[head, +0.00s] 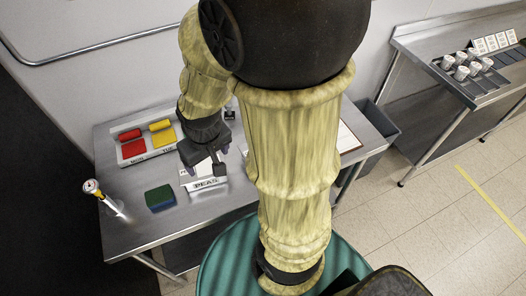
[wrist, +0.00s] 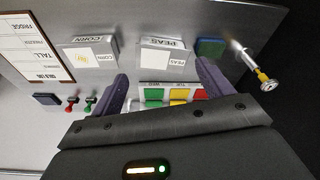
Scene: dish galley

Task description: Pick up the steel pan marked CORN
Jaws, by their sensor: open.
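The steel pan marked CORN (wrist: 90,53) stands on the steel table in the wrist view, left of the pan marked PEAS (wrist: 165,58). It has CORN lettering and a pale card with a yellow mark. In the head view my arm hides the CORN pan, and the PEAS pan (head: 207,184) shows just below my gripper (head: 204,160). In the wrist view my gripper (wrist: 161,70) is open, its dark fingers spread either side of the PEAS pan. The CORN pan lies beyond the left finger. I cannot tell whether the fingers touch anything.
A holder with red and yellow rolls (head: 146,145) stands at the table's back left. A green-blue sponge (head: 160,198) and a probe with a round dial (head: 91,186) are at the left. Stamps (wrist: 90,104) and a framed chart (wrist: 35,50) are near the CORN pan.

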